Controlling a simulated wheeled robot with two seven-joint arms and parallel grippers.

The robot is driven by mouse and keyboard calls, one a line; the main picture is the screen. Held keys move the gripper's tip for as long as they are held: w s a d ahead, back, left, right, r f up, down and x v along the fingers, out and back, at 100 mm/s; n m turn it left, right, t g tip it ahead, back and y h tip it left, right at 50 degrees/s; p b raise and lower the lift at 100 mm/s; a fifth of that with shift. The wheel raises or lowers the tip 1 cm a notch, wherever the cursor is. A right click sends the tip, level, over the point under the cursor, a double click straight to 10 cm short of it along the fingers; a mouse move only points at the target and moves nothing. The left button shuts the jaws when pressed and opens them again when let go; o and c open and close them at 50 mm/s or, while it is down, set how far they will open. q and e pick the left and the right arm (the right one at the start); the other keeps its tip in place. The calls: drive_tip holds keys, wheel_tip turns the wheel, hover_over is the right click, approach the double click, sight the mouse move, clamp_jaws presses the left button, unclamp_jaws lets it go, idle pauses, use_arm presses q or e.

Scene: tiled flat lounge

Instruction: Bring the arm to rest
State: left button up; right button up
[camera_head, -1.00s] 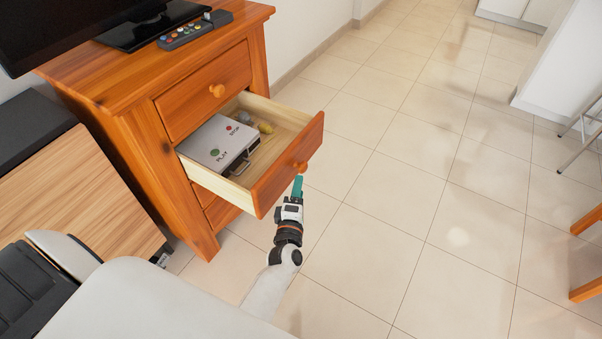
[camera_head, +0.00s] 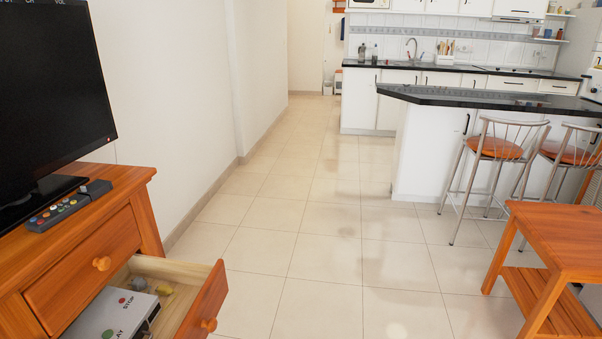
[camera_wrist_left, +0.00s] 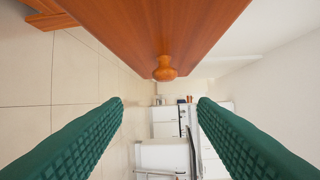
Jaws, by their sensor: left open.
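My left gripper (camera_wrist_left: 160,115) shows in the left wrist view as two green ridged fingers set wide apart, with nothing between them. The wooden drawer front (camera_wrist_left: 150,25) with its round knob (camera_wrist_left: 164,68) is just ahead of the fingers, at the top of that view, apart from them. In the head view the drawer (camera_head: 207,305) stands open from the wooden cabinet (camera_head: 95,235). A grey box (camera_head: 115,315) and small yellowish items lie inside it. Neither gripper shows in the head view.
A TV (camera_head: 50,100) and a remote (camera_head: 70,206) stand on the cabinet. A wooden table (camera_head: 565,235) is at the right, with bar stools (camera_head: 497,147) and a kitchen counter (camera_head: 470,98) behind. The tiled floor (camera_head: 310,250) between is clear.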

use_arm(q)
drive_tip(key=s+d+f+m+g+h, duration=0.4)
drive_tip(key=s+d+m+g+h, duration=0.3)
drive_tip(key=m, duration=0.7)
drive_tip(key=s+a+m+g+y, duration=0.35)
drive_tip(key=s+m+g, duration=0.4)
drive_tip(key=s, duration=0.65)
drive_tip(key=s+a+f+p, duration=0.1)
drive_tip(key=s+f+p, duration=0.4)
drive_tip(key=f+p, duration=0.55)
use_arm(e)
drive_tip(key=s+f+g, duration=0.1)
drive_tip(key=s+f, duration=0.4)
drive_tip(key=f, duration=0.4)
use_arm(q)
drive_tip(key=s+a+f+g+p, duration=0.1)
drive_tip(key=s+a+f+p, duration=0.1)
drive_tip(key=s+p, duration=0.7)
drive_tip(key=s+a+m, duration=0.1)
drive_tip(key=s, duration=0.4)
drive_tip(key=shift+s+f+h, duration=0.35)
drive_tip(key=shift+s+f, duration=0.05)
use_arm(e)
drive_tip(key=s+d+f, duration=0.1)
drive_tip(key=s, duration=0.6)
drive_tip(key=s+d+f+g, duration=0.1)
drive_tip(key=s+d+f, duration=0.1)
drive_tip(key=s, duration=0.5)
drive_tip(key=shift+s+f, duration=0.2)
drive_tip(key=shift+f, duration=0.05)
